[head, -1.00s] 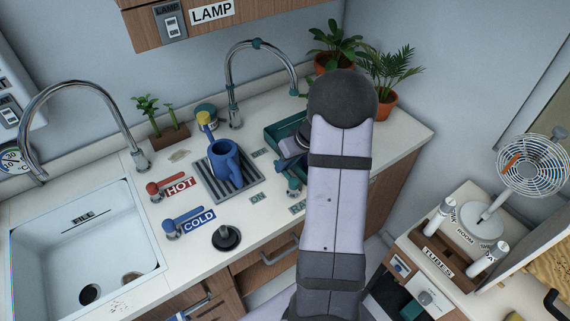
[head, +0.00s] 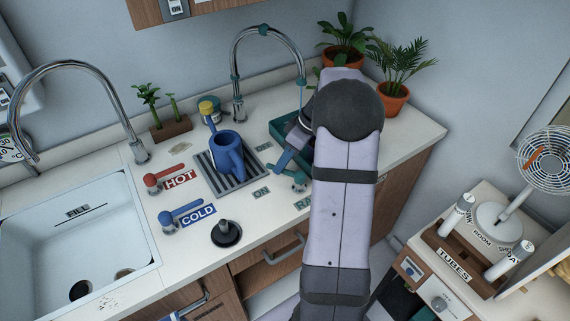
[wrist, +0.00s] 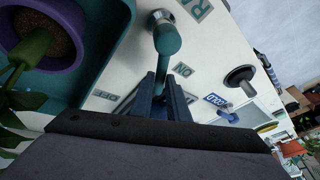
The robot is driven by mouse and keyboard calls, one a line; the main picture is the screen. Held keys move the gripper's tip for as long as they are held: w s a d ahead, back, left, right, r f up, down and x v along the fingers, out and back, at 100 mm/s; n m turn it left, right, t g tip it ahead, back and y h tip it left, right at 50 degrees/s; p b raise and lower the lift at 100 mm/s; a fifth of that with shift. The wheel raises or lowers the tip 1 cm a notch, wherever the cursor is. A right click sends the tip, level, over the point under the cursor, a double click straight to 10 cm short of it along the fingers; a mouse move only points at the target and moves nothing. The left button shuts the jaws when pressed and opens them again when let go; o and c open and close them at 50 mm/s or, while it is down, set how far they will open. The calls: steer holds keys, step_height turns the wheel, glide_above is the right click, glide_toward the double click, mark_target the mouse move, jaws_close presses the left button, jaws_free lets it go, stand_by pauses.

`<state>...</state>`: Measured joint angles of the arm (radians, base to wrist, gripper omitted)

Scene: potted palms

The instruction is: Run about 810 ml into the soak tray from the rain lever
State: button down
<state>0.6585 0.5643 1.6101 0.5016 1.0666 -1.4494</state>
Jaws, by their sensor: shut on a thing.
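The teal rain lever (head: 296,181) stands on the counter in front of the soak tray. It shows close up in the wrist view (wrist: 167,40). My gripper (wrist: 164,88) is shut on the lever's handle; in the head view my gripper (head: 286,161) is partly covered by my arm. The teal soak tray (head: 279,127) is behind my arm, mostly hidden; its wall shows in the wrist view (wrist: 98,50). A purple pot (wrist: 78,52) with soil and a plant stands in it. A thin bluish stream falls from the teal-banded spout (head: 301,82) toward the tray. The water level is hidden.
A blue watering can (head: 226,155) stands on a grated drain to the left. The hot lever (head: 160,181), cold lever (head: 178,217) and a black plunger-like knob (head: 226,233) are nearby. Potted palms (head: 392,92) stand behind my arm.

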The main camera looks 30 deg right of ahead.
steer(key=shift+a+n, duration=0.2)
steer(key=shift+n, duration=0.2)
steer(key=c, duration=1.7)
jaws_free()
steer(key=shift+d+r, duration=0.1)
steer(key=shift+b+v, duration=0.85)
steer(key=shift+v, duration=2.75)
